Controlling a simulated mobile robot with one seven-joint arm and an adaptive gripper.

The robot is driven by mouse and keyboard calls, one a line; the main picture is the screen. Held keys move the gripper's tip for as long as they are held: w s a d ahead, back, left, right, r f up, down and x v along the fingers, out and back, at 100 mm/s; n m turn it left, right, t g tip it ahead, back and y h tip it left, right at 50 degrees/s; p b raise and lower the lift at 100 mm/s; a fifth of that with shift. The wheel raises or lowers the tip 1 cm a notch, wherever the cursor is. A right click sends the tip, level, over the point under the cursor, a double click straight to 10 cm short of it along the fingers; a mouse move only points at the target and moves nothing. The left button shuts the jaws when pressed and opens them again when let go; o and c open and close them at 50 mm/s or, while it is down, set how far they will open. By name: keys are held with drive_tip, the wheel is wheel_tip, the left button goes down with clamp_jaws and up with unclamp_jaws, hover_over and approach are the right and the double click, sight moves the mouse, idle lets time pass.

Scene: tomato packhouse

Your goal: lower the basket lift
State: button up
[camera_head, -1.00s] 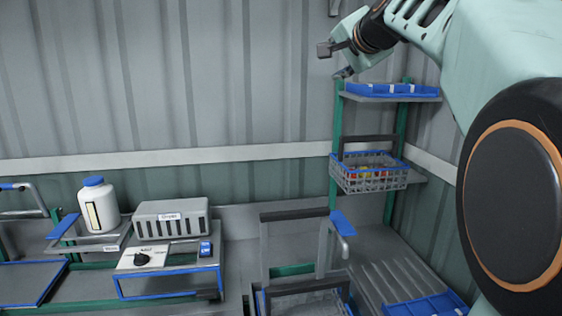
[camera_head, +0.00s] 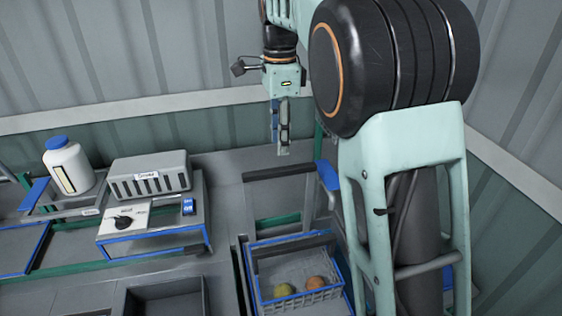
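A grey lattice basket (camera_head: 330,294) sits low at the bottom centre, inside a blue-edged frame. A green fruit (camera_head: 284,289) and an orange one (camera_head: 316,284) lie in it. Behind it stands a grey upright frame with a dark top bar (camera_head: 281,172), which looks like part of the basket lift. A blue-ended lever (camera_head: 327,176) is at its right side, partly hidden by my arm. My gripper (camera_head: 283,153) points down above and behind the dark bar, apart from the lever. Its fingers look close together and seen edge-on, so their opening is unclear. Nothing shows between them.
A grey slotted box (camera_head: 150,176), a dial panel (camera_head: 124,220) with a blue switch (camera_head: 188,207), and a white blue-capped bottle (camera_head: 69,167) stand at left. An empty dark bin (camera_head: 166,299) is at bottom left. My arm hides much of the right side.

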sight(280, 168)
wheel_tip(280, 168, down, 8)
drive_tip(key=shift+f+p, duration=0.1)
drive_tip(key=shift+p, duration=0.2)
drive_tip(key=shift+c, duration=0.2)
drive_tip(key=shift+w, duration=0.1)
clamp_jaws()
